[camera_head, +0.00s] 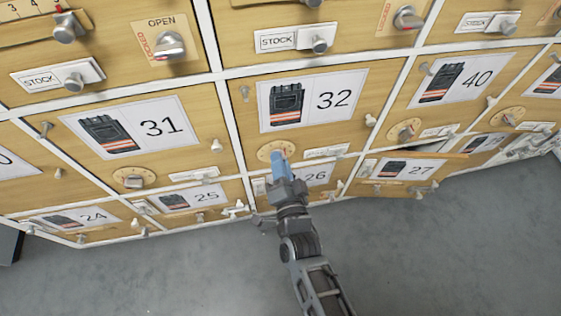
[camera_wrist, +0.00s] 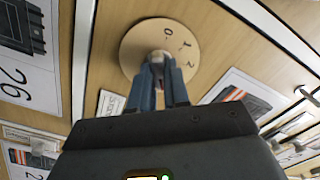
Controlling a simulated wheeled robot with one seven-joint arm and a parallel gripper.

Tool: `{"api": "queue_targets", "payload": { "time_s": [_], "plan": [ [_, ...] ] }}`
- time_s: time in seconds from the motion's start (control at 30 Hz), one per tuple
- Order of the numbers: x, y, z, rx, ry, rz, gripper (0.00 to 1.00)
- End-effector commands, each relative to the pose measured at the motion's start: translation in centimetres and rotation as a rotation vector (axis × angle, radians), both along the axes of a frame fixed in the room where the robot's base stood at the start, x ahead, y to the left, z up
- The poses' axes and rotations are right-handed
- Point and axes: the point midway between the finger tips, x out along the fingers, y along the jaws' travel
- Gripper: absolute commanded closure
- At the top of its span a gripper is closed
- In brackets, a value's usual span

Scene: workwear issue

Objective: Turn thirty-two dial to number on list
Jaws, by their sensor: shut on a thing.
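Compartment 32 has a wooden front with a card (camera_head: 318,100) showing a dark jacket and the number 32. Its round tan dial (camera_head: 265,151) sits at the front's bottom edge. In the wrist view the dial (camera_wrist: 134,52) shows the marks 0, 1 and 2, and its pale knob (camera_wrist: 159,56) stands between my fingers. My gripper (camera_head: 279,158) has blue fingers and is shut on this knob; it also shows in the wrist view (camera_wrist: 161,72). The fingers hide much of the knob, so I cannot tell its setting. I cannot make out a list.
Compartment 31 (camera_head: 207,103) is at left and 40 (camera_head: 392,118) at right, each with its own dial. Compartment 26 (camera_head: 343,174) lies below. The front of 27 (camera_head: 376,189) stands out, with a dark gap above it. Grey floor (camera_head: 150,280) is clear.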

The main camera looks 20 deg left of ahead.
Motion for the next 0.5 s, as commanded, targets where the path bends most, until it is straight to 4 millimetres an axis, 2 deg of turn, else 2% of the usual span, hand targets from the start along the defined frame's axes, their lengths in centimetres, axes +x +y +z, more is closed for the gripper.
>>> {"api": "queue_targets", "payload": {
  "time_s": [0.5],
  "plan": [
    [-0.03,0.04,0.17,-0.34,-0.194,0.0,1.0]
  ]
}}
